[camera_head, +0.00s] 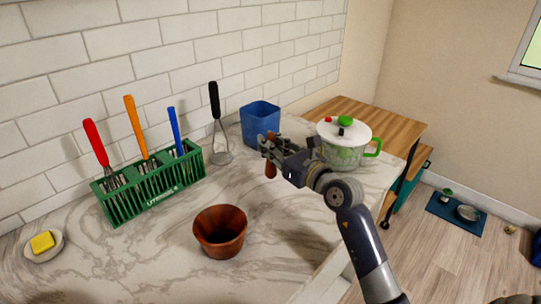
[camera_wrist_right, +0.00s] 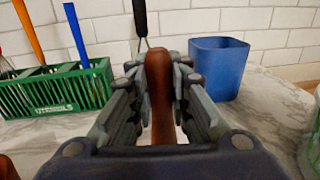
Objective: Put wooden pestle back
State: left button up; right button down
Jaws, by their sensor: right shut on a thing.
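A reddish-brown wooden pestle (camera_wrist_right: 160,95) stands upright between the fingers of my right gripper (camera_wrist_right: 160,100) in the right wrist view. In the head view my right gripper (camera_head: 270,150) is shut on the pestle, and its lower end (camera_head: 270,171) shows below the fingers, above the counter. A reddish-brown mortar-like bowl (camera_head: 220,243) stands on the marble counter, to the left of and nearer than the gripper. Its opening faces up and it looks empty. My left gripper is not in view.
A green basket (camera_head: 153,195) holds utensils with red, orange and blue handles. A black-handled whisk (camera_head: 220,151) and a blue container (camera_head: 260,124) stand behind my gripper. A white-lidded pot (camera_head: 342,150) is to its right. A yellow sponge (camera_head: 42,242) lies on a dish at left.

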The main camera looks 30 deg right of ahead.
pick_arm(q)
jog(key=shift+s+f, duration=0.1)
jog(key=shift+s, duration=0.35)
pick_arm(e)
jog(key=shift+f, duration=1.75)
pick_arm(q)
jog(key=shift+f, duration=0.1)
pick_arm(e)
jog(key=shift+f, duration=0.1)
jog(key=c, duration=1.5)
grip_release()
jog(key=shift+s, duration=0.15)
pick_arm(q)
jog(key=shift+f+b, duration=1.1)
jog(key=shift+b, duration=0.2)
pick_arm(e)
jog(key=shift+v, duration=5.9)
